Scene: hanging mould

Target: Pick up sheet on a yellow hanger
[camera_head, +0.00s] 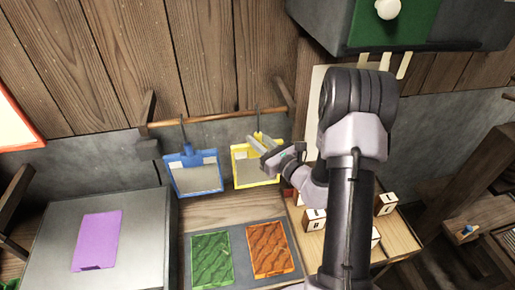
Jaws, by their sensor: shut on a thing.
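The sheet on a yellow hanger (254,170) hangs by a dark hook from the wooden rail (220,116). It is a grey panel in a yellow frame with a small white label. My gripper (258,140) is at the top of the yellow hanger, shut on it. My arm reaches in from the right. The fingertips are small in view, so the exact grip is hard to make out.
A blue-framed sheet (194,175) hangs to the left on the same rail. Below lie a green mould (212,259) and an orange mould (269,249) on a dark mat. A purple sheet (97,240) lies on a grey surface (146,215). Small white blocks (314,220) stand right.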

